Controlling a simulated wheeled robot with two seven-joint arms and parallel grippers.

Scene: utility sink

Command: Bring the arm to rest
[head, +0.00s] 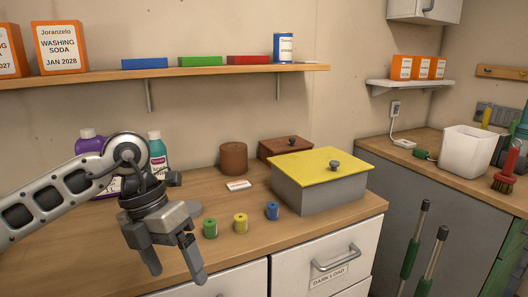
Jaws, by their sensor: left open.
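My left arm (62,204) comes in from the left over the wooden counter. My left gripper (178,272) points down near the counter's front edge with its fingers apart, and nothing shows between them. It is left of the green spool (210,229), and it appears apart from it. My right gripper is not in view.
A yellow spool (240,224) and a blue spool (272,211) stand right of the green one. A grey box with a yellow lid (320,163) stands further right. Purple (90,142) and teal (157,157) bottles stand behind my arm. A shelf (200,74) runs above.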

